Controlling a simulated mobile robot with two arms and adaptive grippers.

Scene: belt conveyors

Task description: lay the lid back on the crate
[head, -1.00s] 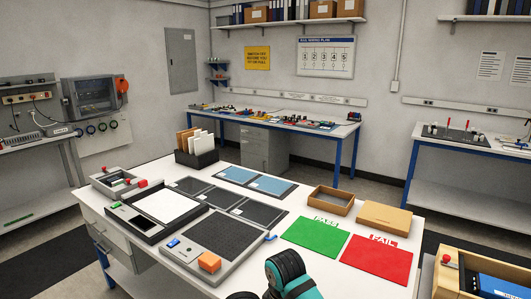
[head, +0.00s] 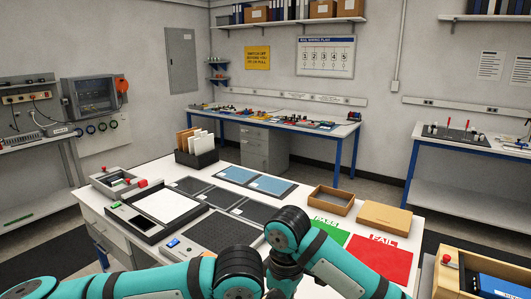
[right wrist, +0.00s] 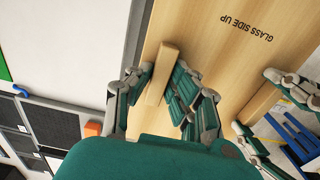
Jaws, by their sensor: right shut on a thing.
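The pale wooden lid (right wrist: 207,62), printed "GLASS SIDE UP", fills much of the right wrist view. My right gripper (right wrist: 158,84) is shut on its wooden bar handle (right wrist: 157,72), a finger on each side. My left gripper (right wrist: 254,101) shows at the right of that view, at the other end of the lid; whether its fingers are closed is unclear. In the head view my arms cross the lower part and both grippers are out of frame. An open wooden box (head: 442,285) with blue contents, possibly the crate, stands at the bottom right.
The white table (head: 300,208) holds a green mat (head: 331,234), a red mat (head: 375,258), cardboard boxes (head: 384,217), dark panels and a tray. An orange block (right wrist: 93,128) and a blue slatted thing (right wrist: 297,137) show in the right wrist view.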

